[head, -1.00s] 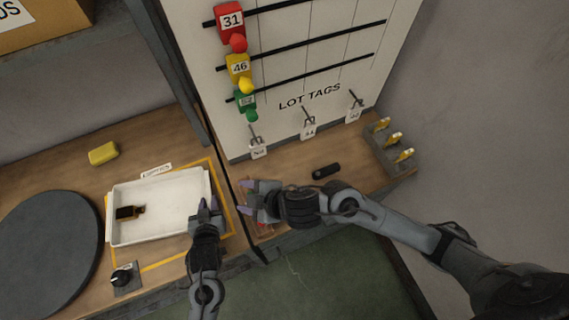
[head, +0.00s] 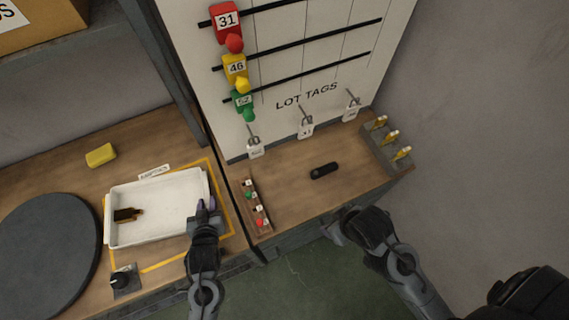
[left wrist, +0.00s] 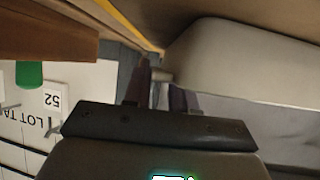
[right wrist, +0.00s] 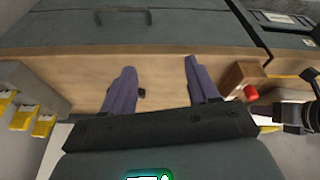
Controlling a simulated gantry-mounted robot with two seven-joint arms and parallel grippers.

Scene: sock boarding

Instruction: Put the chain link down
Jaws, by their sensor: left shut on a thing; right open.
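No chain link can be made out for certain. A small dark-brown and gold object (head: 127,214) lies in the white tray (head: 160,238) at its left end; it is too small to identify. My left gripper (head: 206,204) is at the tray's right end. In the left wrist view its fingers (left wrist: 160,92) are close together at the tray's pale lip (left wrist: 161,75), and it appears shut on that lip. My right gripper (head: 338,232) is in front of the right bench edge. In the right wrist view its fingers (right wrist: 160,82) are apart and empty.
A wooden strip with coloured pegs (head: 255,205) and a black object (head: 324,170) lie on the right bench. A grey rack (head: 385,150) is at its right end. A tag board (head: 300,60) stands behind. A yellow block (head: 101,155) and dark disc (head: 45,250) are left.

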